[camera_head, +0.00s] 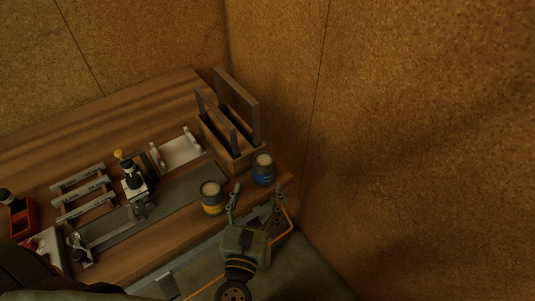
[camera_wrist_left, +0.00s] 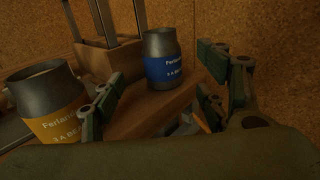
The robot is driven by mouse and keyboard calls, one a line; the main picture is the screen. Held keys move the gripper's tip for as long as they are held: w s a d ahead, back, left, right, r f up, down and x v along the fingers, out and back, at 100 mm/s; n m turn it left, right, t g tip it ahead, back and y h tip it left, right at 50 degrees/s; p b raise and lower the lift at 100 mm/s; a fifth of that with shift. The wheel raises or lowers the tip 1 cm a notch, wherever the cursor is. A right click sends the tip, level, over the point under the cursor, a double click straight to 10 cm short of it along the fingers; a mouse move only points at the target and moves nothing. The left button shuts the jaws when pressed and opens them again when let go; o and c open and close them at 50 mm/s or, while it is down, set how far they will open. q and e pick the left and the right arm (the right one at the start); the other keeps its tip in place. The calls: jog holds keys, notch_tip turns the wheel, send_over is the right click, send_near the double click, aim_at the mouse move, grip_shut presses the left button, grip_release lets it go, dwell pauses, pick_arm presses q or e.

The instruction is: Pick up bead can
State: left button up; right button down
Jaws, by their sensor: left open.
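Two dark cans with open-looking tops stand upright near the table's right front corner. One can has a yellow label (camera_head: 212,198) and also shows at the left of the left wrist view (camera_wrist_left: 48,105). The other can has a blue label (camera_head: 264,170) and shows at the upper middle of the left wrist view (camera_wrist_left: 162,58). Their label text is only partly legible. My left gripper (camera_head: 256,197) is open and empty, just in front of the blue can and right of the yellow one. In the wrist view the blue can appears between its fingers, apart from them. My right gripper is not in view.
A wooden rack (camera_head: 243,160) with upright dark panels stands behind the cans. A white cradle (camera_head: 180,152), a dark slide with a clamp (camera_head: 133,183), labelled racks (camera_head: 82,193) and a red holder (camera_head: 22,218) lie farther left. A cork-like wall is close on the right.

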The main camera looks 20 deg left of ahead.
aim_at(262, 177)
pick_arm(q)
jog(key=w+p, duration=0.1)
jog(key=w, duration=0.2)
jog(key=shift+r+p, duration=0.35)
jog(key=w, duration=0.1)
jog(key=w+p, duration=0.1)
jog(key=shift+w+a+f, duration=0.15)
jog(key=shift+w, duration=0.2)
jog(key=shift+w+a+f, duration=0.1)
jog(key=shift+w+f, duration=0.1)
jog(key=shift+w, duration=0.4)
jog(key=c, duration=1.4)
jog(key=shift+r, duration=0.1)
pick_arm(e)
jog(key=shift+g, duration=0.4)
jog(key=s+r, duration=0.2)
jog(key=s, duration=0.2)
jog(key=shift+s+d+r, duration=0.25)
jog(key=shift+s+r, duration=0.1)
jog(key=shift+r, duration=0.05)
